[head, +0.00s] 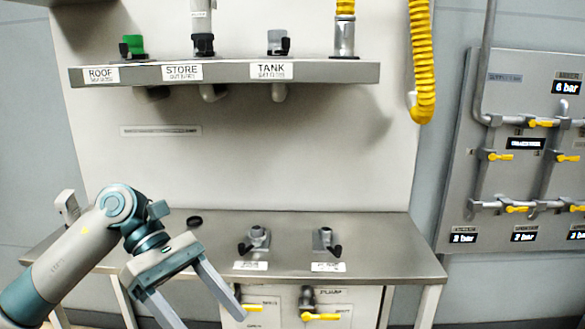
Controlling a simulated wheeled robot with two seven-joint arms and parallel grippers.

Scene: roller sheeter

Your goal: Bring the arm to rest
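My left arm comes in from the left and reaches over the left part of the grey bench (375,228). My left gripper (207,313) points down and to the right, in front of the bench's front edge. Its two fingers are spread wide and nothing shows between them. The lower tip of the left finger is cut off by the picture's bottom edge. The right fingertip is close, in the picture, to a yellow valve handle (252,307) under the bench; I cannot tell whether they touch. My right gripper is not in view.
A shelf (340,73) above carries ROOF, STORE and TANK fittings (277,42). A yellow hose (422,60) hangs at its right. Two fittings (257,238) (325,240) and a black cap (194,221) are on the bench. A panel with yellow valves (500,157) is at right.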

